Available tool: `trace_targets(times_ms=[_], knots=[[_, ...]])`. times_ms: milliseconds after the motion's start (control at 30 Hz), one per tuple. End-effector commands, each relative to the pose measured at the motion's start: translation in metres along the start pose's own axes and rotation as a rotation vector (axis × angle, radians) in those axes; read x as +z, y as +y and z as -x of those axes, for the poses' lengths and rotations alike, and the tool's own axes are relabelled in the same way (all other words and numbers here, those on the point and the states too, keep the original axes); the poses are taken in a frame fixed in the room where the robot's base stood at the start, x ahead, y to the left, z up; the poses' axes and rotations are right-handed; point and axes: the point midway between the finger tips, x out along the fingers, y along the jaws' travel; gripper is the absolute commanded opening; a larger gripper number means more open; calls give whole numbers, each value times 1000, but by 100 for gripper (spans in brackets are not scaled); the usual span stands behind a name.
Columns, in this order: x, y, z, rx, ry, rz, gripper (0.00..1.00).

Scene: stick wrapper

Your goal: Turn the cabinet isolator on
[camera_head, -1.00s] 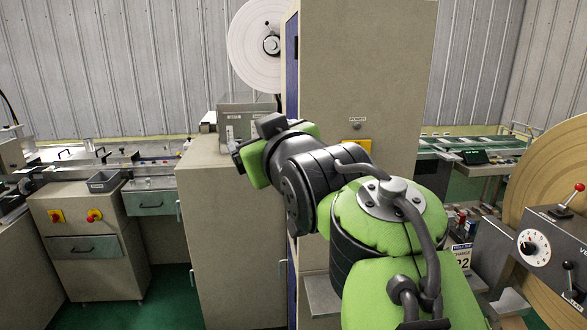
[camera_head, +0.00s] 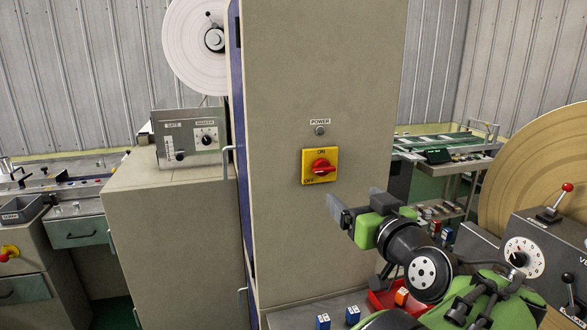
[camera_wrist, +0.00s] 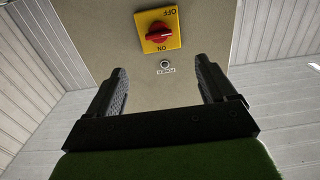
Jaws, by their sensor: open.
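The cabinet isolator (camera_head: 320,167) is a yellow square plate with a red rotary knob on the front of a tall beige cabinet (camera_head: 320,70). ON is printed at its top and OFF at its lower left. The red knob lies nearly level. In the wrist view the isolator (camera_wrist: 159,36) appears upside down, ahead of the jaws and a little above their gap. My gripper (camera_head: 343,207) is open and empty, below and slightly right of the isolator in the head view, apart from it. Both fingers show in the wrist view (camera_wrist: 162,88).
A POWER lamp (camera_head: 320,131) sits just above the isolator. A grey control box (camera_head: 187,137) stands on a lower cabinet to the left. A machine with a dial (camera_head: 523,257) and a large brown roll are at the right.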

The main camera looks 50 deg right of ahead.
Motion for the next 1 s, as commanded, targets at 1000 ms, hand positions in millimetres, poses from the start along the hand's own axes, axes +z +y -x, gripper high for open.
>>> trace_targets(times_ms=[1000], knots=[[-2, 5, -155, 8, 9, -8, 84]])
